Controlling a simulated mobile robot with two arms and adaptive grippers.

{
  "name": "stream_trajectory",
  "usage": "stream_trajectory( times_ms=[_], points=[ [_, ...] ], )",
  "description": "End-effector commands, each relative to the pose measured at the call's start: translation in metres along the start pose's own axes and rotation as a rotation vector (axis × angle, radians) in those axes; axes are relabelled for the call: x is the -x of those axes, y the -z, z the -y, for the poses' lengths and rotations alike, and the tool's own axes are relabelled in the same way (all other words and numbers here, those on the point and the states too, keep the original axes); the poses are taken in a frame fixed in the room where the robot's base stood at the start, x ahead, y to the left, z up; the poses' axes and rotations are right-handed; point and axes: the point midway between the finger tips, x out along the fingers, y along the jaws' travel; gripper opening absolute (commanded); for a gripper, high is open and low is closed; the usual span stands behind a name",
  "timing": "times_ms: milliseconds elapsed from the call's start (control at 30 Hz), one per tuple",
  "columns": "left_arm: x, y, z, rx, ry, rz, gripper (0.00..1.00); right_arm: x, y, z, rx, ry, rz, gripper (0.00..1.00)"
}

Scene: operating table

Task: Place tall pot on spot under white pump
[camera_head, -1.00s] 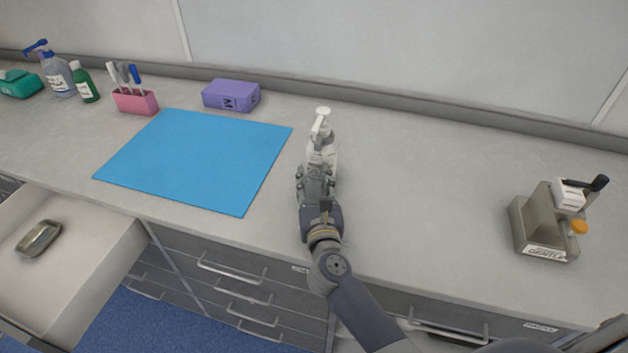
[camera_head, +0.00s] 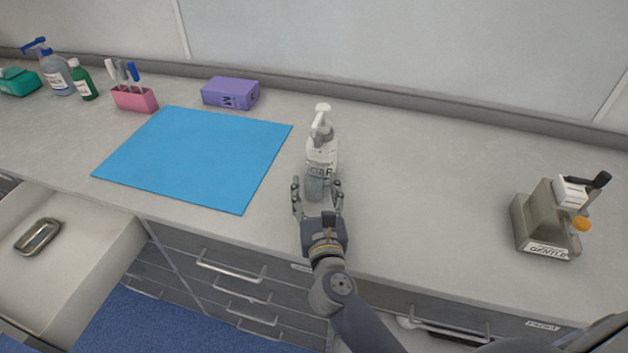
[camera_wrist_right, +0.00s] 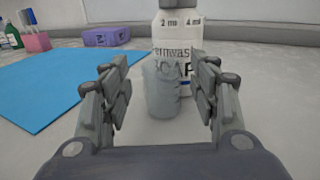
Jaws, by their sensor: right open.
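The white pump bottle (camera_head: 322,152), labelled as soap, stands upright on the counter; its lower part shows in the wrist view (camera_wrist_right: 178,35). The tall pot (camera_head: 316,187), a plain grey cylinder, stands upright directly in front of the bottle, under its spout side. In the wrist view the pot (camera_wrist_right: 161,90) covers part of the label. My right gripper (camera_head: 317,187) is open at the near side of the pot. Its fingers (camera_wrist_right: 163,75) show left and right of the pot with gaps. My left gripper is out of view.
A blue mat (camera_head: 195,160) lies to the left. A purple box (camera_head: 230,94), pink holder (camera_head: 134,99) and bottles stand behind it. A grey device (camera_head: 547,220) stands at the right. An open drawer (camera_head: 85,245) holds a metal dish (camera_head: 38,237). Counter right of the bottle is clear.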

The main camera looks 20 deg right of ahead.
Motion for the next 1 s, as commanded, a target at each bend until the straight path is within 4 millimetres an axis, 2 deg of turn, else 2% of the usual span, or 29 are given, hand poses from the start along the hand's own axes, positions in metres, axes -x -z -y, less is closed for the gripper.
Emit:
stream_trajectory(
  times_ms=[33,200,400,600,1000],
  points=[
    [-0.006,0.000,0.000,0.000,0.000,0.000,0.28,0.013,0.004,0.001,-0.003,0.001,-0.003,0.56],
    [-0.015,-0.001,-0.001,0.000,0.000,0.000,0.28,0.047,0.005,0.000,-0.001,0.001,-0.004,0.56],
    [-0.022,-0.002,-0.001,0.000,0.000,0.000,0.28,0.073,0.002,0.000,0.000,0.001,-0.001,0.56],
    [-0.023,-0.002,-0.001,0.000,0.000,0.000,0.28,0.081,0.000,0.001,0.000,0.002,0.000,0.56],
    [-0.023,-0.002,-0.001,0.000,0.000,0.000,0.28,0.081,0.000,0.000,0.000,0.001,0.000,0.56]
  ],
)
